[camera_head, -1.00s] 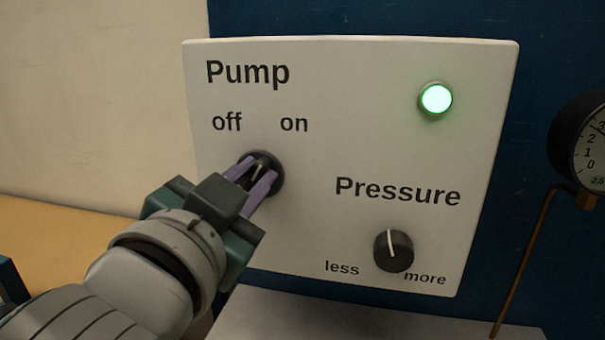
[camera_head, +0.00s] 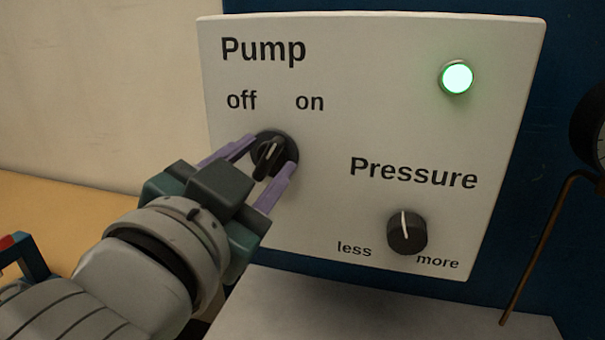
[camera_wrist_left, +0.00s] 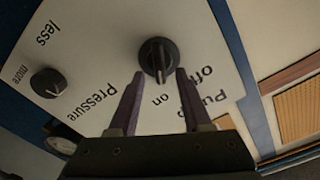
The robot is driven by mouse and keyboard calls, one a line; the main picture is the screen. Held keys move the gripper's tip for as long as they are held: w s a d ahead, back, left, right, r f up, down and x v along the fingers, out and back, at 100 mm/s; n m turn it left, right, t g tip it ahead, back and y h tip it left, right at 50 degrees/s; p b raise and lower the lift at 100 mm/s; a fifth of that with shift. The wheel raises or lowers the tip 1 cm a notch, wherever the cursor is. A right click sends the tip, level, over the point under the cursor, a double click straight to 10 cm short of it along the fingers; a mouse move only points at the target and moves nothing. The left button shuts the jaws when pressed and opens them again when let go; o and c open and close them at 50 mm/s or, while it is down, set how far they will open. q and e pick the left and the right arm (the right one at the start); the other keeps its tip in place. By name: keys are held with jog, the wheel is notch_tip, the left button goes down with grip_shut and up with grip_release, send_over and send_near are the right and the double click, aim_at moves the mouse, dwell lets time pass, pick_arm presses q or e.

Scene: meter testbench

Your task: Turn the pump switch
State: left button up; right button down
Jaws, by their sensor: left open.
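The pump switch (camera_head: 270,155) is a round black knob with a raised handle, under the words "off" and "on" on a white panel (camera_head: 330,120). Its handle leans to the upper right, toward the "on" side. In the left wrist view the switch (camera_wrist_left: 158,56) shows just beyond the fingertips. My left gripper (camera_head: 268,153) is open, its purple fingers spread on either side of the switch with gaps to the handle. In the left wrist view the open fingers (camera_wrist_left: 160,75) hold nothing. The green lamp (camera_head: 457,78) at the panel's upper right is lit. My right gripper is not in view.
The black pressure knob (camera_head: 407,232) sits at the panel's lower right. A dark gauge (camera_head: 590,125) and a copper pipe (camera_head: 545,250) stand right of the panel. A grey surface (camera_head: 370,310) lies below it. A blue handle-like object (camera_head: 35,258) is at the lower left.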

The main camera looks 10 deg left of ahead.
pick_arm(q)
jog(key=s+b, duration=0.1)
jog(key=s, duration=0.7)
jog(key=shift+a, duration=0.15)
jog(key=shift+s, duration=0.1)
jog(key=s+a+f+n+g+p, duration=0.2)
jog(key=s+a+f+g, duration=0.1)
jog(key=s+f+g, duration=0.4)
jog(key=s+a+f+n+g+p, duration=0.3)
jog(key=s+f+g, duration=0.1)
jog(key=s+g, duration=0.45)
notch_tip(320, 180, up, 37)
jog(key=t+p, duration=0.1)
jog(key=p, duration=3.6)
jog(key=shift+s+r+p, duration=0.2)
jog(key=shift+p, duration=0.1)
jog(key=shift+d, duration=0.1)
